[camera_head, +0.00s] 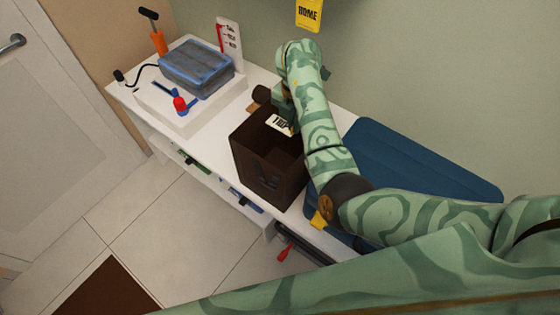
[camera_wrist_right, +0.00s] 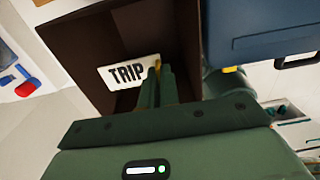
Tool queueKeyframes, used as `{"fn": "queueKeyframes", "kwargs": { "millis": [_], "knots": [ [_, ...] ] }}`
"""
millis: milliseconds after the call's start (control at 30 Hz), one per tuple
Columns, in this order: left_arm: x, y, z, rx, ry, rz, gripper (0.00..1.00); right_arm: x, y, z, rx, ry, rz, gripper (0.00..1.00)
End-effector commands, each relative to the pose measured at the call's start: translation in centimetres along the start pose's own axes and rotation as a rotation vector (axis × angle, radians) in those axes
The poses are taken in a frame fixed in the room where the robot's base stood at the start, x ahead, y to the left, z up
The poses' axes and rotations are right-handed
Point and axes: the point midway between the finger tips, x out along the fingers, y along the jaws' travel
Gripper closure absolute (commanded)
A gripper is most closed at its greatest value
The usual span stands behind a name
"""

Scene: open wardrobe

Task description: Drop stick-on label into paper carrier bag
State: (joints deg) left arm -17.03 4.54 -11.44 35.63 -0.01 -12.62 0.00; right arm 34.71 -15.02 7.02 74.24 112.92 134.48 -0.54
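The stick-on label (camera_wrist_right: 128,73) is a white card with "TRIP" in black; it also shows in the head view (camera_head: 279,124). The paper carrier bag (camera_head: 262,170) is dark brown and stands open on the white bench. In the right wrist view the bag (camera_wrist_right: 75,45) is behind the label. My right gripper (camera_wrist_right: 157,72) has its narrow fingers closed on the label's right end and holds it over the bag's opening. In the head view the arm partly hides the gripper and the bag's right side. My left gripper is not in view.
A blue suitcase (camera_head: 415,165) lies right of the bag. At left, a blue-grey container (camera_head: 197,68) sits on a white box (camera_head: 180,108) with a red and blue item. A yellow "HOME" tag (camera_head: 308,14) hangs above. A lower shelf holds small items.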

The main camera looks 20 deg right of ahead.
Motion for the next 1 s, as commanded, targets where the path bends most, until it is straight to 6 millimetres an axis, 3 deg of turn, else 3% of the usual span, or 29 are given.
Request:
{"fn": "queueKeyframes", "kwargs": {
  "millis": [33,100,467,567,1000],
  "knots": [
    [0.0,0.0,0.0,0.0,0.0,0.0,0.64,0.0,0.0,0.0,0.0,0.0,0.0,0.88],
    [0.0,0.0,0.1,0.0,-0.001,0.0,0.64,0.0,0.0,0.0,0.0,0.0,0.0,0.71],
    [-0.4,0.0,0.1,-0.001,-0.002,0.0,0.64,-0.7,0.0,0.0,0.0,0.0,0.001,0.71],
    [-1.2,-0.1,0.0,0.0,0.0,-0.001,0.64,-2.4,0.1,0.0,0.0,-0.001,0.003,0.71],
    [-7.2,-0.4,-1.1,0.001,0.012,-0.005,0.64,-13.9,0.1,0.0,0.0,-0.001,0.002,0.71]
  ]
}}
